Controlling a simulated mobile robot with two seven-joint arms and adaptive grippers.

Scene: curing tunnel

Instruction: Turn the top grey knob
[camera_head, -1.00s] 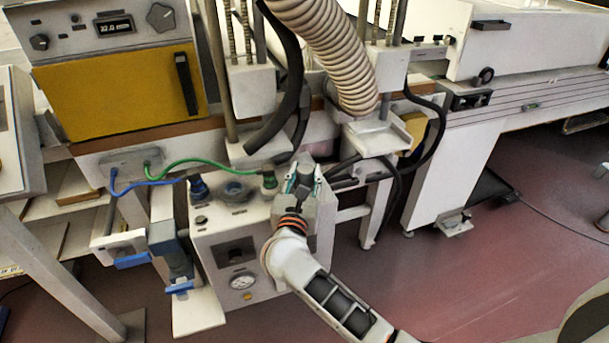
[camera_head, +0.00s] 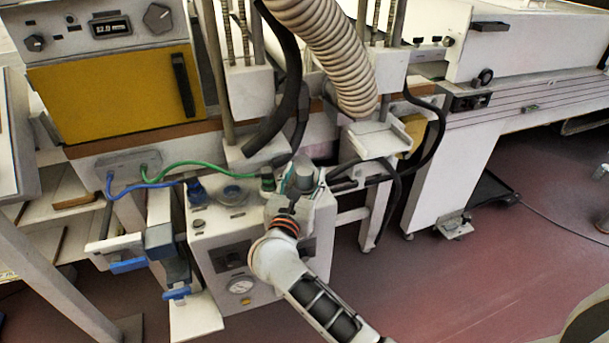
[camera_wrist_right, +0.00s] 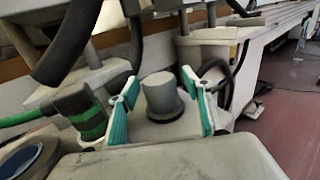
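The grey knob (camera_wrist_right: 162,97) is a short, upright cylinder on a wider round base, on top of the pale box. In the right wrist view it stands between the two teal-padded fingers of my right gripper (camera_wrist_right: 159,84), with a gap on each side. In the head view my right gripper (camera_head: 295,190) is above the top right of the box (camera_head: 215,228), and the grey knob top (camera_head: 303,174) shows at its fingers. The right gripper is open and not closed on the knob. My left gripper is not in view.
A black-and-green plug (camera_wrist_right: 82,115) sits close left of the knob, with a green cable (camera_head: 205,164). A blue connector (camera_head: 196,190) and a round fitting (camera_head: 232,195) are further left. Black hoses (camera_head: 345,172) run just right of the gripper. A ribbed duct (camera_head: 325,50) hangs above.

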